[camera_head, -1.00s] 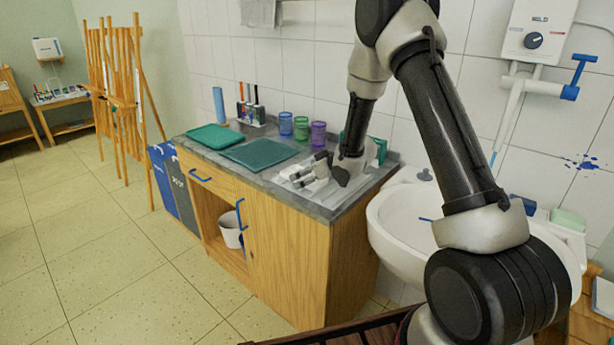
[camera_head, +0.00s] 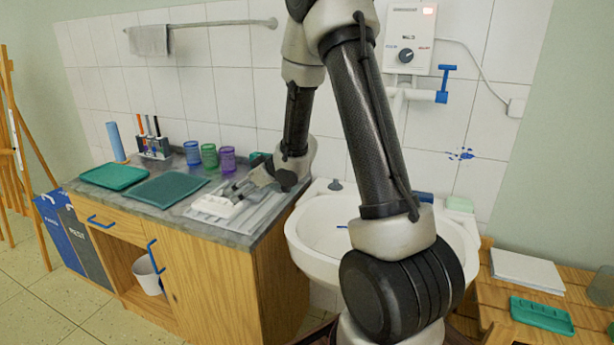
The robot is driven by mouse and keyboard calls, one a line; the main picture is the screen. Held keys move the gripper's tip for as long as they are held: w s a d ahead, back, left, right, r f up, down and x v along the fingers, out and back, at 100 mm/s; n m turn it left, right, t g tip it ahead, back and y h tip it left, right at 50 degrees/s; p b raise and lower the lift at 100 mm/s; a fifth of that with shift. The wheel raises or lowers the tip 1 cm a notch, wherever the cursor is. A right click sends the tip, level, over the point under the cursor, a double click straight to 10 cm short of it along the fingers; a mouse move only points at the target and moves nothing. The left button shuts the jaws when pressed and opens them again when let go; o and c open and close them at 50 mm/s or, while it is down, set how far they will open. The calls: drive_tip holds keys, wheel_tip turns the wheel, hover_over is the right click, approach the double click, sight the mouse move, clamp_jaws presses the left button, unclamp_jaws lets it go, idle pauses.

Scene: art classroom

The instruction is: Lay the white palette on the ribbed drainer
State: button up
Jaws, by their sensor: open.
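The ribbed drainer (camera_head: 262,219) is a pale grey grooved panel at the right end of the counter, beside the sink. A white flat piece that looks like the palette (camera_head: 217,206) lies over the drainer's left part, below the fingertips. My gripper (camera_head: 236,190) is open and reaches down from the right, low over the drainer, with its fingers pointing left at the white piece. The fingers hide part of it, and I cannot tell whether they touch it.
Two green trays (camera_head: 113,176) (camera_head: 168,190) lie on the counter's left. Green and purple cups (camera_head: 209,156) (camera_head: 228,159) and a brush holder (camera_head: 154,147) stand behind. The white sink (camera_head: 312,245) is right of the counter. A wooden table (camera_head: 497,292) stands far right.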

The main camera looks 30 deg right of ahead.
drive_tip(key=s+d+r+m+h, duration=0.4)
drive_tip(key=s+d+r+h, duration=0.3)
drive_tip(key=s+d+r, duration=0.65)
drive_tip(key=s+a+r+m+g, duration=0.1)
drive_tip(key=s+a+r+g, duration=0.1)
drive_tip(key=s, duration=0.9)
drive_tip(key=s+a+r+m+g+y, duration=0.1)
drive_tip(key=s+a+r+g, duration=0.1)
drive_tip(key=s, duration=0.9)
drive_tip(key=shift+s+a+r+m+g, duration=0.2)
drive_tip(key=shift+s+a+m+g, duration=0.1)
drive_tip(key=shift+s+a+m, duration=0.15)
drive_tip(key=shift+w, duration=0.15)
